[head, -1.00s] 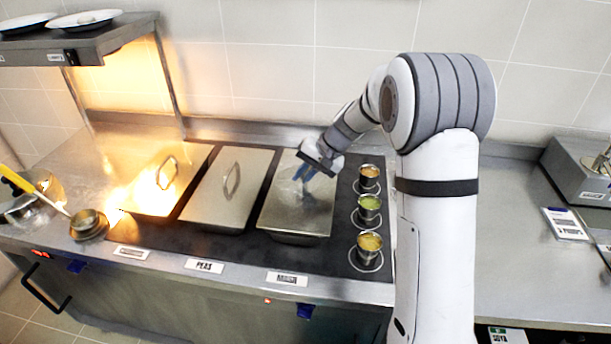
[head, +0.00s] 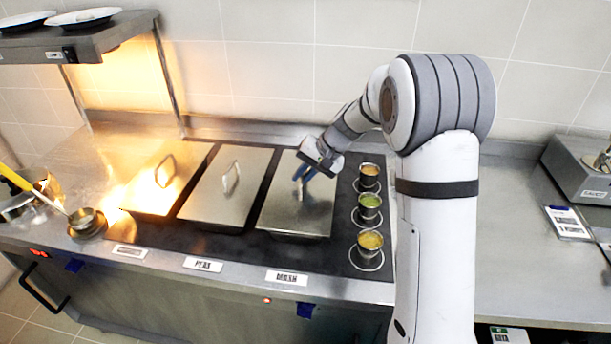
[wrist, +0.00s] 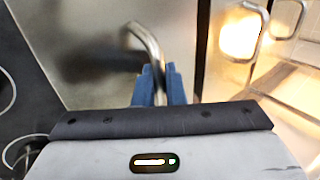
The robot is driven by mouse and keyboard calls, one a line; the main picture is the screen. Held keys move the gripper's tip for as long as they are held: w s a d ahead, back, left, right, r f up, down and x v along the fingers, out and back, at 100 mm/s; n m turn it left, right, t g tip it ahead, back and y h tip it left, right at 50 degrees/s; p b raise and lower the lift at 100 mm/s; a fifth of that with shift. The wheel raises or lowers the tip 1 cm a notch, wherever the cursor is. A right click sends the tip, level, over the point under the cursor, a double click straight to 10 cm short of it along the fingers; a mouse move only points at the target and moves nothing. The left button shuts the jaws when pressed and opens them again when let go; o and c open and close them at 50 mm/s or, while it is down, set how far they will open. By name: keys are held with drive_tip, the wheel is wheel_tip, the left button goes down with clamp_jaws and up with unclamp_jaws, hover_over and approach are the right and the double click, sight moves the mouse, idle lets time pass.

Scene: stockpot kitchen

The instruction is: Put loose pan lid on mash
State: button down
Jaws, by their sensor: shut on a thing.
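The mash pan is the rightmost of three rectangular pans, behind the label reading MASH (head: 286,278). A flat steel lid (head: 290,217) covers it and looks seated on the pan. My gripper (head: 302,186) is over this lid, its blue fingers shut on the lid's upright handle. In the wrist view the curved handle (wrist: 143,38) rises between the blue fingertips (wrist: 160,85). The lid surface (wrist: 90,75) spreads out below. The pan under the lid is mostly hidden.
Lidded pans stand to the left: the peas pan (head: 225,190) and another under warm light (head: 158,190). A ladle (head: 85,220) lies at far left. The right counter (head: 520,240) is largely clear.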

drive_tip(key=c, duration=1.4)
unclamp_jaws()
drive_tip(key=w+v, duration=0.1)
drive_tip(key=v, duration=0.6)
drive_tip(key=s+d+n+h, duration=0.1)
drive_tip(key=s+d+h, duration=0.2)
drive_tip(key=s, duration=1.2)
drive_tip(key=s+d+r+n+t+h, duration=0.1)
drive_tip(key=s+d+h, duration=0.2)
drive_tip(key=s, duration=1.3)
drive_tip(key=d, duration=0.3)
drive_tip(key=shift+s+d+r+h+b, duration=0.2)
drive_tip(key=shift+d+r+h+b, duration=0.05)
drive_tip(key=shift+h+b, duration=0.05)
